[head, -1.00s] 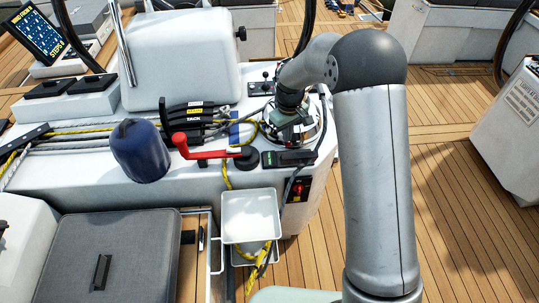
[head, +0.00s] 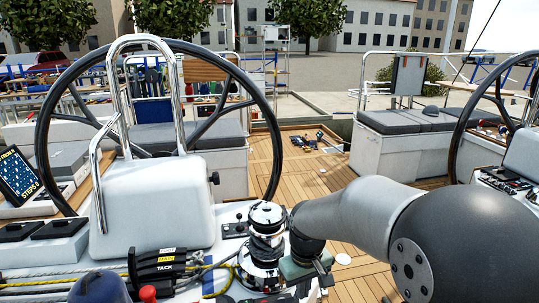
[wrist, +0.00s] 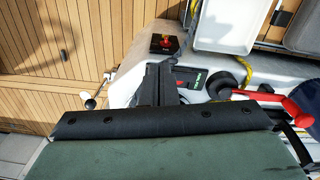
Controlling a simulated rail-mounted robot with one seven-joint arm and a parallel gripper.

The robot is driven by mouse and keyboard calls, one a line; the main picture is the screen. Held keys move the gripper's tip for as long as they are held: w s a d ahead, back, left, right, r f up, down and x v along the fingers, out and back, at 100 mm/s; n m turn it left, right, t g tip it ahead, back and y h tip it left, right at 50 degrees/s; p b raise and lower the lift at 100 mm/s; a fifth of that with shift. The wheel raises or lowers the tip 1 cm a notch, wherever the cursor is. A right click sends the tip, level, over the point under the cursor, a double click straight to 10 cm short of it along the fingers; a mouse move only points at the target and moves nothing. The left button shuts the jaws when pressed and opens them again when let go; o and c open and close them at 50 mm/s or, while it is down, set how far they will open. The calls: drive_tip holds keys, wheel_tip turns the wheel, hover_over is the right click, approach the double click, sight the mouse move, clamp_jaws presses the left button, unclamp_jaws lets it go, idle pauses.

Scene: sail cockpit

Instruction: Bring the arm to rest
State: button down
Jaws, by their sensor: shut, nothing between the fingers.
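My arm comes in from the lower right of the head view. My gripper (head: 322,276), with a grey-green body, is low beside a chrome winch (head: 265,240), at its right front. I cannot tell whether they touch. In the wrist view, the green body and black bar fill the bottom, and the dark fingers (wrist: 157,82) are shut with nothing held. They are over or near the console edge. Beyond them are a black switch panel (wrist: 190,78) and a red knob on a dark plate (wrist: 165,43).
A red lever (wrist: 295,108), a white tray (wrist: 228,22) and yellow rope lie right of the fingers in the wrist view. A steering wheel (head: 272,130) and white pedestal (head: 155,210) stand left in the head view. Open teak deck (head: 300,165) lies behind the winch.

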drive_tip(key=s+d+r+m, duration=0.1)
drive_tip(key=s+d+m, duration=0.1)
drive_tip(key=s, duration=0.7)
drive_tip(key=s+d+r+m, duration=0.1)
drive_tip(key=s+d, duration=0.3)
drive_tip(key=s, duration=0.6)
drive_tip(key=shift+s+d+m, duration=0.2)
drive_tip(key=shift+m, duration=0.5)
drive_tip(key=shift+a+r, duration=0.1)
drive_tip(key=shift+r, duration=0.05)
